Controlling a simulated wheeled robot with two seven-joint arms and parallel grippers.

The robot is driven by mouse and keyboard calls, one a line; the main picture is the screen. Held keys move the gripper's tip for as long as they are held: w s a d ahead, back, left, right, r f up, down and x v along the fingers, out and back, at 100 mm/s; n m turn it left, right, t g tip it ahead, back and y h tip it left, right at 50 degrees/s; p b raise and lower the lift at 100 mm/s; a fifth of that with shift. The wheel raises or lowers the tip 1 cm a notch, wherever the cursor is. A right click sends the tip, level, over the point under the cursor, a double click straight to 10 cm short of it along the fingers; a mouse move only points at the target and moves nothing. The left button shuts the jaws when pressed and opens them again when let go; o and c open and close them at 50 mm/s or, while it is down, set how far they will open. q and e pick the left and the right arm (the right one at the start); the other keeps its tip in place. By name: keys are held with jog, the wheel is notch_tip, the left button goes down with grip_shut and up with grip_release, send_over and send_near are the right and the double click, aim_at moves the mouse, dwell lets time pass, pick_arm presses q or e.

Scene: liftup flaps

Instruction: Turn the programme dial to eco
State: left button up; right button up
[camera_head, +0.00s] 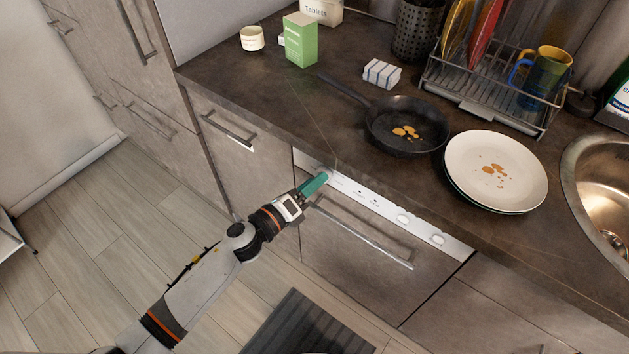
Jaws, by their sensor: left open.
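A white control panel (375,203) runs along the top of the dishwasher front (345,260), just below the counter edge. My left gripper (321,180), with teal fingers, is at the left part of this panel. Its fingertips are at or very close to the panel; I cannot tell whether they touch it. The programme dial is not clearly visible; the fingers cover part of the panel there. The gripper is open. Small dark markings and two pale oval shapes show farther right on the panel. My right gripper is not in view.
A long bar handle (365,236) crosses the front below the panel, close to my left gripper. On the counter above stand a frying pan (385,122), stained plates (470,165), a green box (300,45) and a dish rack (455,85). A dark mat (305,325) lies on the floor.

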pick_arm(q)
jog(key=b+v, duration=0.1)
jog(key=v, duration=0.9)
jog(key=shift+s+a, duration=0.25)
jog(key=shift+s, duration=0.1)
jog(key=s+a+f+n+g+y+p, duration=0.1)
jog(key=s+a+f+n+y, duration=0.2)
jog(key=f+n, duration=0.45)
jog(key=s+a+f+n+g+y+p, duration=0.1)
jog(key=a+f+n+y, duration=0.25)
jog(key=a+f, duration=0.45)
jog(key=s+a+f+n+g+y+p, duration=0.1)
jog(key=s+a+f+n+y, duration=0.15)
jog(key=f+n, duration=0.65)
jog(key=s+f+n+g+y+p, duration=0.1)
jog(key=s+f+n+g, duration=0.2)
jog(key=s, duration=0.7)
jog(key=s+a+f+n+g+y+p, duration=0.1)
jog(key=s+f+n+g, duration=0.2)
jog(key=s+f, duration=0.5)
jog(key=s+f+n+g+y+p, duration=0.1)
jog(key=s+f+n+g, duration=0.2)
jog(key=s, duration=0.9)
notch_tip(320, 180, down, 3)
jog(key=shift+a+r+n, duration=0.15)
jog(key=shift+a+n, duration=0.05)
jog(key=shift+n, duration=0.8)
